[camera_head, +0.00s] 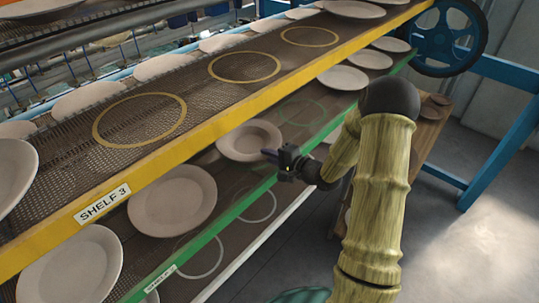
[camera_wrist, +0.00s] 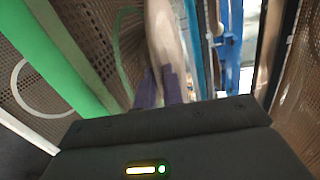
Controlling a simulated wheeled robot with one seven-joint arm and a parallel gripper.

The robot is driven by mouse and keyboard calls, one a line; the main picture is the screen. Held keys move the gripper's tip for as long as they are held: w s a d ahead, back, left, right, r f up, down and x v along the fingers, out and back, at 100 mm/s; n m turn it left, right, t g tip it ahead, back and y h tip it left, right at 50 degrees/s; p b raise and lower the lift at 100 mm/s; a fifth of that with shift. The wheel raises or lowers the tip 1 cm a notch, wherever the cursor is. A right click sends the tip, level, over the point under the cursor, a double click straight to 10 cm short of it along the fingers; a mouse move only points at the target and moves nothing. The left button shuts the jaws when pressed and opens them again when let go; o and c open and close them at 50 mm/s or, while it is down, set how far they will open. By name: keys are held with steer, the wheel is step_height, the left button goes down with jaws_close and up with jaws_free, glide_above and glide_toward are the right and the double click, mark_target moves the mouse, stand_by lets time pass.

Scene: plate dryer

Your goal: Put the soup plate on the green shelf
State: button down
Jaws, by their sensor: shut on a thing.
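My gripper (camera_head: 270,154) is shut on the near rim of a white soup plate (camera_head: 249,140), which has a wide rim and sunken centre. The plate is between the yellow-edged shelf above and the green-edged shelf (camera_head: 235,211) below. I cannot tell whether it touches the green shelf. In the wrist view, the purple fingers (camera_wrist: 159,86) pinch the pale plate (camera_wrist: 167,35), seen nearly edge-on. A green ring (camera_head: 303,111) marks the green shelf to the right of the held plate.
Other white plates (camera_head: 172,200) lie on the green shelf on both sides. The yellow edge (camera_head: 160,165) of the shelf above runs close over it. White rings (camera_head: 260,205) mark a lower shelf. A blue wheel (camera_head: 446,38) stands at the right end.

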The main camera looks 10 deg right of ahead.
steer(key=c, duration=1.5)
jaws_free()
steer(key=shift+f, duration=0.1)
steer(key=shift+d, duration=0.1)
steer(key=b+v, duration=0.2)
steer(key=v, duration=1)
